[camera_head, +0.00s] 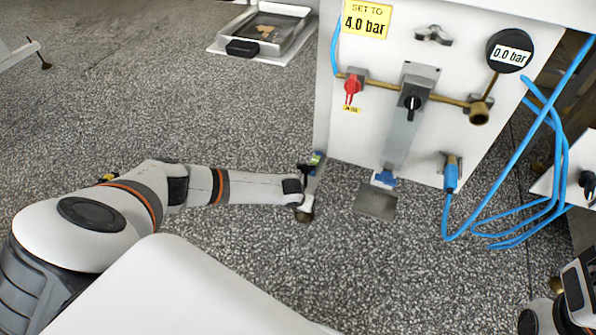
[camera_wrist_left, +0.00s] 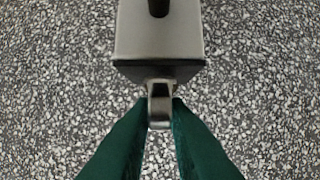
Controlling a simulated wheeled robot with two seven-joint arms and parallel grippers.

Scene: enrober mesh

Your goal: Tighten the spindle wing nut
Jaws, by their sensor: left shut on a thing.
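A grey wing-shaped part (camera_head: 433,35), which looks like a wing nut, sits on the upper white panel; I cannot tell if it is the spindle's. My left gripper (camera_head: 313,163) is near the panel's lower left corner, apart from that part. In the left wrist view, the green fingers (camera_wrist_left: 160,120) are shut on a small metal tab (camera_wrist_left: 159,98). The tab sticks out below a grey block (camera_wrist_left: 158,35) with a dark lower edge. I cannot tell if the tab is a wing of a nut. The right gripper's fingers do not show.
The white panel (camera_head: 395,140) carries a red valve (camera_head: 352,86), a grey bracket with a black handle (camera_head: 412,98) and a 0.0 bar gauge (camera_head: 508,52). Blue hoses (camera_head: 515,165) hang at right. A metal tray (camera_head: 265,28) lies at the back.

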